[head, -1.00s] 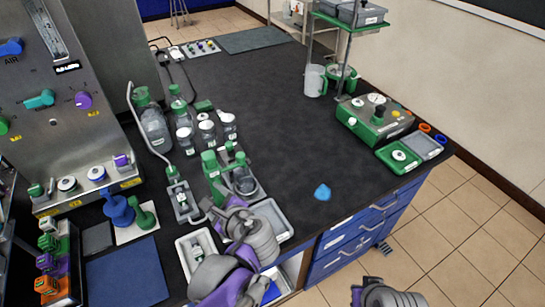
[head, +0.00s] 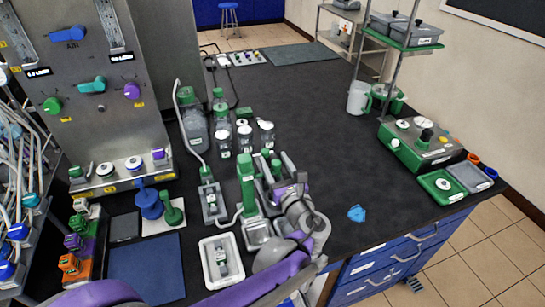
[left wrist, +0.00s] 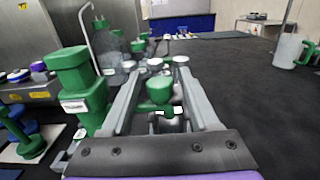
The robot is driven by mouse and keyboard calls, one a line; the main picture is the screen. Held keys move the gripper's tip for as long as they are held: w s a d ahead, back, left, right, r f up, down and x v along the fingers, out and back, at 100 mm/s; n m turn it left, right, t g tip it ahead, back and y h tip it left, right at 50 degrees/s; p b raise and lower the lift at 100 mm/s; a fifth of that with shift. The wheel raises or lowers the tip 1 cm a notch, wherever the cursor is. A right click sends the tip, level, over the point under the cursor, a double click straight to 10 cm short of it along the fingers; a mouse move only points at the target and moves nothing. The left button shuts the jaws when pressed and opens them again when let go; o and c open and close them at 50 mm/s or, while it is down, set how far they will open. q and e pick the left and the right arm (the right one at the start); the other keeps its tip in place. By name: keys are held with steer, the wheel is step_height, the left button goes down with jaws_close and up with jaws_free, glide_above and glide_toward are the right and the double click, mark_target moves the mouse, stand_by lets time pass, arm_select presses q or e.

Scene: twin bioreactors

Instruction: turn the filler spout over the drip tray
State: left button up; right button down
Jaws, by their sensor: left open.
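A squat green column (head: 246,178) stands on a grey base near the table's front left; its label shows in the left wrist view (left wrist: 72,85). A thin hooked grey tube (head: 190,132) runs down to a small grey tray (head: 213,204) left of the column. I cannot tell for certain which part is the filler spout or which is the drip tray. My left gripper (head: 274,178) is open, just right of the column. In the left wrist view, a green knob (left wrist: 160,90) shows between its fingers (left wrist: 160,74); contact is unclear. My right gripper is out of view.
Bottles and jars (head: 222,140) stand behind the column. A white tray (head: 208,280) with a small item lies in front. A blue object (head: 356,213) lies to the right. A green device (head: 418,145) stands far right. The middle table is clear.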

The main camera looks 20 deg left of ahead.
arm_select(q)
steer(key=shift+x, duration=1.1)
jaws_close()
stand_by(0.7)
